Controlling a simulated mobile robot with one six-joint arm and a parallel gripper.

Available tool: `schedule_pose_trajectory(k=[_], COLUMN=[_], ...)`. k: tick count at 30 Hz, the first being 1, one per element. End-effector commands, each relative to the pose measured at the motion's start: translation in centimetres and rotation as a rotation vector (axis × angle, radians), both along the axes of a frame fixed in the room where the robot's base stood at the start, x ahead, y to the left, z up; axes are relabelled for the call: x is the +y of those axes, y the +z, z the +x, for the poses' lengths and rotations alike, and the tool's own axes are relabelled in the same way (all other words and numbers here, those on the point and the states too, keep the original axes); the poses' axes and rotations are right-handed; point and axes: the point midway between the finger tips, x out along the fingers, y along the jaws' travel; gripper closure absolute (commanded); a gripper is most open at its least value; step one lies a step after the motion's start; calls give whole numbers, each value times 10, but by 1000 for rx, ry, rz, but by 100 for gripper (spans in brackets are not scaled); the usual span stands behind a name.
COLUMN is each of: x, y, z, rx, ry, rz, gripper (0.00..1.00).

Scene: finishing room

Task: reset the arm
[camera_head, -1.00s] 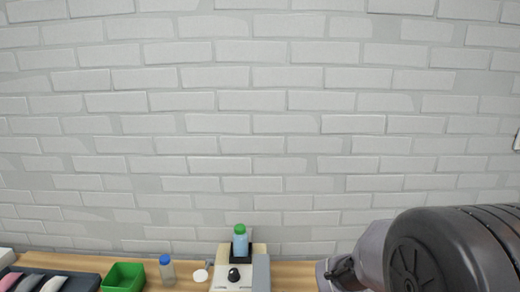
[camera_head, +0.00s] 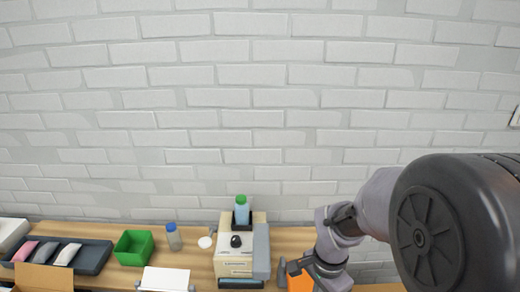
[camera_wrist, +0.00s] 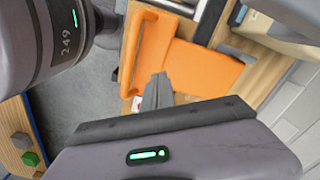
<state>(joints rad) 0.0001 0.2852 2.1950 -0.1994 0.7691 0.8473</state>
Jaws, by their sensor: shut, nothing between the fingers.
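My arm comes in from the right in the head view, with a large dark joint and a grey-purple link. My gripper shows in the wrist view (camera_wrist: 158,90), its grey fingers together with nothing between them. It is over or beside an orange open container (camera_wrist: 190,65); I cannot tell whether they touch. In the head view the orange container (camera_head: 299,279) shows partly behind my wrist at the bottom, and the fingertips are hidden or out of frame.
On the wooden bench stand a beige machine (camera_head: 229,265) holding a green-capped bottle (camera_head: 241,212), a blue-capped bottle (camera_head: 174,240), a green bin (camera_head: 134,248) and a dark tray (camera_head: 95,258) with several packets. A cardboard box (camera_head: 45,278) is at front left. A brick wall stands behind.

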Motion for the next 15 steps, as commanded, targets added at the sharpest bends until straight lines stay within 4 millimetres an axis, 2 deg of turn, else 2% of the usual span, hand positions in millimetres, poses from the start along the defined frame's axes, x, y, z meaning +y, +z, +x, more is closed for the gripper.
schedule_pose_trajectory(k=[4,7,8,12,15], x=[0,4,7,20,30], y=[1,22,32,72,84], z=[0,-9,-16,-63,-97], rx=[-8,-83,-121,-320,-439], ry=[8,81,122,356,503], rz=[1,16,23,35,22], gripper=[100,100,100,100,100])
